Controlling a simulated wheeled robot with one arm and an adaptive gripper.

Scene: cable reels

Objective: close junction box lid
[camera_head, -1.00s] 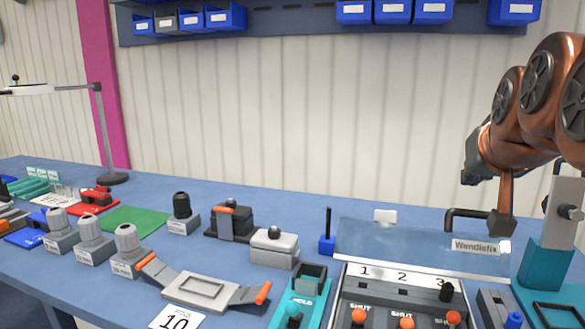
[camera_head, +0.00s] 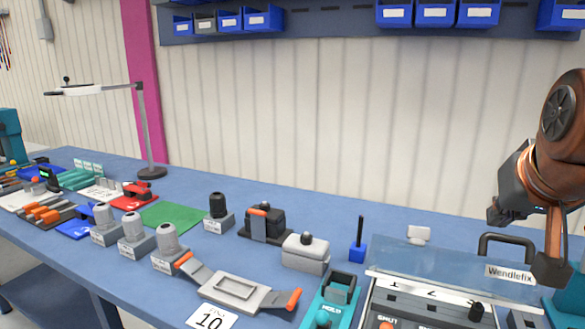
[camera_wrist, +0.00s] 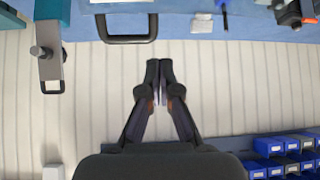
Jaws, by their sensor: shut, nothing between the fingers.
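The junction box (camera_head: 420,304), a grey case with numbers and orange knobs, is cut off by the bottom edge of the head view. A clear lid (camera_head: 425,262) with a "Wendlefix" label stands along its back edge and looks open. A black handle (camera_head: 507,239) rises at the lid's right part. In the wrist view, which is upside down, the handle (camera_wrist: 127,38) is at the top. My gripper (camera_wrist: 159,68) is shut and empty, apart from the handle, with the wall behind it. In the head view my arm hangs at the right, and its fingertips are hard to make out.
A teal HOLD fixture (camera_head: 333,298), a blue stand (camera_head: 357,252) and a grey block (camera_head: 305,257) stand left of the box. A teal-and-grey post (camera_wrist: 50,50) stands beside the handle. A grey plate with orange grips (camera_head: 236,291) lies further left. Blue bins (camera_head: 435,14) hang above.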

